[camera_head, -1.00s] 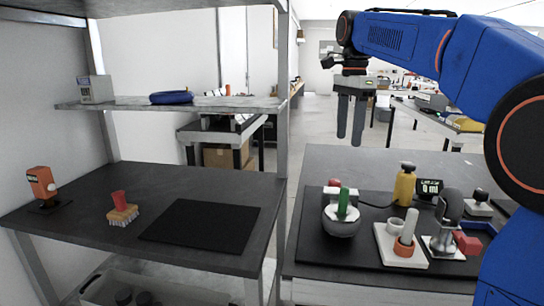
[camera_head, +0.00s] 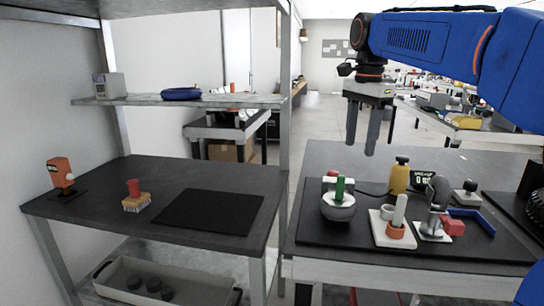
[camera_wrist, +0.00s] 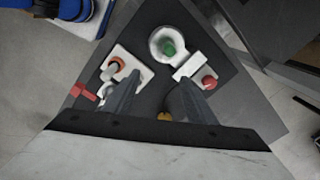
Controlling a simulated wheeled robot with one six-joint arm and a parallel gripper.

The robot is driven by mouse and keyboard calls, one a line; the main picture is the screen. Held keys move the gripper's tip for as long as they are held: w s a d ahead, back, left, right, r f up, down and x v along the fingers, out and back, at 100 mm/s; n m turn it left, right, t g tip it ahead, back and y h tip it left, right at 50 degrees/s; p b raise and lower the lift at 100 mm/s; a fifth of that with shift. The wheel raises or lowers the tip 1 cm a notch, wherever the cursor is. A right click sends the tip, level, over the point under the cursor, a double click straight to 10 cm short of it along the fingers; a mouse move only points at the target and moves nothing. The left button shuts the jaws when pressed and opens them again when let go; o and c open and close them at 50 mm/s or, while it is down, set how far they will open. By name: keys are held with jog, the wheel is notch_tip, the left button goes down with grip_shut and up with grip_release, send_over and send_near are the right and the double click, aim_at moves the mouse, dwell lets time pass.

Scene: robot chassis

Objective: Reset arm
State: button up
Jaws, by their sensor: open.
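My gripper (camera_head: 362,128) hangs from my blue arm at the upper right of the head view, its two grey fingers pointing down. It is open and empty, in the air above the back edge of the right table (camera_head: 340,157). In the wrist view my gripper (camera_wrist: 155,108) shows as two grey fingers spread apart, with the tabletop items below them.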

jog(key=s+d+f+n+t, duration=0.2)
jog(key=s+f+n, duration=0.4)
jog(key=s+f, duration=0.8)
jog(key=s+d+f+n+t, duration=0.2)
jog(key=s+d+f+n, duration=0.2)
jog(key=s+f, duration=1)
jog(key=s+n, duration=0.1)
jog(key=n, duration=0.2)
jog(key=shift+d+n, duration=0.15)
jog(key=shift+n, duration=0.15)
